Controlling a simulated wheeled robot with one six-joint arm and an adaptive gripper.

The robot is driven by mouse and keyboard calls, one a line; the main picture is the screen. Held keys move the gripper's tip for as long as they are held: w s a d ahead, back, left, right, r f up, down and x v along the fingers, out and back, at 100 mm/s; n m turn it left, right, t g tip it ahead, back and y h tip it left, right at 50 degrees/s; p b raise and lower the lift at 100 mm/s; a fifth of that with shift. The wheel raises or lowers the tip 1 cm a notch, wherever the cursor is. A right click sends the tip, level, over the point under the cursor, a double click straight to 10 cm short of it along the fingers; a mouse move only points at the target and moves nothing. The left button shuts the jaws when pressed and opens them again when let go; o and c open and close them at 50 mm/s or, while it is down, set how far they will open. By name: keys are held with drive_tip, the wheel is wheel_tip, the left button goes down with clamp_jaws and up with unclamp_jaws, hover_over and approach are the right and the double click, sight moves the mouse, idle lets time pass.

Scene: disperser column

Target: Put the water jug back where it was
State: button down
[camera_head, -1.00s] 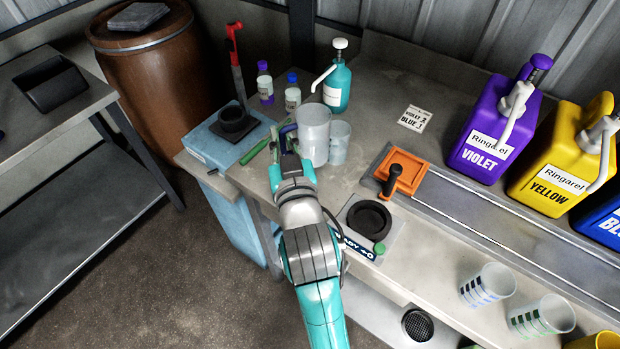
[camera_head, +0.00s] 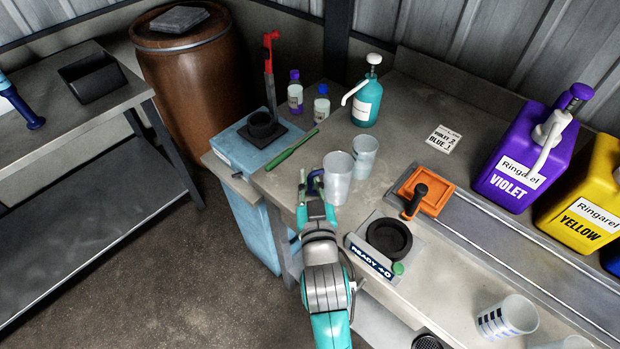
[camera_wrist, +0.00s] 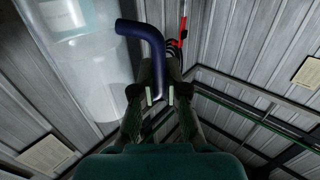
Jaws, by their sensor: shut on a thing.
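The water jug (camera_head: 338,182) is a tall translucent vessel with a dark blue handle. In the head view it stands upright near the front edge of the bench, just in front of a translucent cup (camera_head: 364,158). My gripper (camera_head: 313,190) is at its left side, shut on the handle. In the wrist view the jug (camera_wrist: 80,70) fills the upper left, and the bent blue handle (camera_wrist: 145,32) runs down between my fingertips (camera_wrist: 158,96). I cannot tell whether the jug's base touches the bench.
A black round holder (camera_head: 388,240) with a READY display is right of my gripper. An orange plate (camera_head: 424,190) lies behind it.

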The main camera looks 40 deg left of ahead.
drive_tip(key=shift+f, duration=0.2)
drive_tip(key=c, duration=1.2)
unclamp_jaws()
drive_tip(key=v, duration=1.1)
drive_tip(key=shift+f, duration=0.15)
drive_tip(key=shift+w, duration=0.1)
